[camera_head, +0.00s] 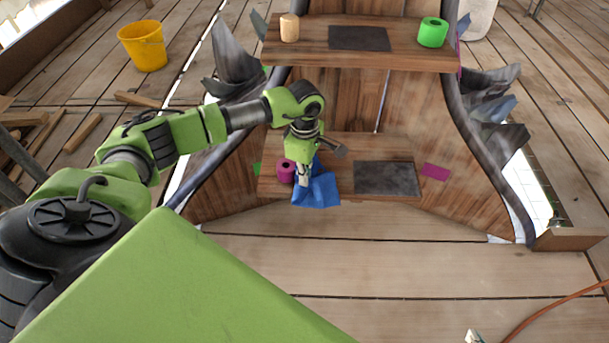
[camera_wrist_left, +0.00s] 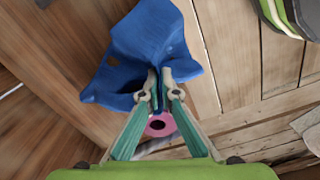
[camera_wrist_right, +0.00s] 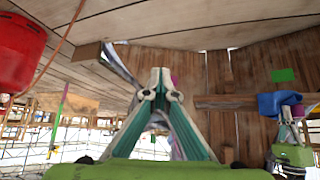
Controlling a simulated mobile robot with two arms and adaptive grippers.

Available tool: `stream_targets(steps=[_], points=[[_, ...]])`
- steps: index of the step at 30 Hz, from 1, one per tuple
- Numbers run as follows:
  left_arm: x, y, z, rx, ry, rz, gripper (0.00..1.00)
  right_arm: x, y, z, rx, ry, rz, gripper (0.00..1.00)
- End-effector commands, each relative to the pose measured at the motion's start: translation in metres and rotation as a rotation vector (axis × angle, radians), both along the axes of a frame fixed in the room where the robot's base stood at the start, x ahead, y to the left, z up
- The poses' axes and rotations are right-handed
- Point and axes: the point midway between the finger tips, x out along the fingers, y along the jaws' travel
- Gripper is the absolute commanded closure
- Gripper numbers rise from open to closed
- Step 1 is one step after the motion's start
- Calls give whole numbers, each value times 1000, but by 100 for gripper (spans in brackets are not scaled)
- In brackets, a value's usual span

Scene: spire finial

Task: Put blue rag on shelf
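The blue rag (camera_head: 318,191) hangs crumpled from my left gripper (camera_head: 303,177) at the front left part of the lower shelf (camera_head: 343,150). In the left wrist view, the fingers (camera_wrist_left: 160,94) are shut on a fold of the blue rag (camera_wrist_left: 150,45). I cannot tell whether the rag touches the shelf. The rag also shows in the right wrist view (camera_wrist_right: 279,103). My right gripper (camera_wrist_right: 160,88) is outside the head view; its fingertips are together with nothing between them. The upper shelf (camera_head: 400,56) is above and behind.
A magenta roll (camera_head: 285,168) stands on the lower shelf close beside the left gripper. A dark mat (camera_head: 387,178) right of the rag is bare. The upper shelf holds a tan cylinder (camera_head: 289,28), a bare dark mat (camera_head: 359,38) and a green roll (camera_head: 432,32).

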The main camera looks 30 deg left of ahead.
Motion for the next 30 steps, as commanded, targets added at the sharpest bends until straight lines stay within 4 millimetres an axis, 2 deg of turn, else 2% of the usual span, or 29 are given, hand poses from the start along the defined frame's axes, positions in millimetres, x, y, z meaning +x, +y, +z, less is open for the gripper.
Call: stream_targets(steps=[13, 17, 27, 30], points=[[1, 3, 3, 5, -3, 3, 100, -4, -2, -1, -4, 17, -2, 100], [1, 3, 12, 5, -4, 3, 100, -23, -8, -7, -23, 103, -9, 100], [1, 3, 37, 5, -3, 3, 100, -87, -27, -19, -77, 371, -30, 100], [1, 2, 64, 4, -5, 2, 100, -79, -25, -28, -76, 377, -27, 100]])
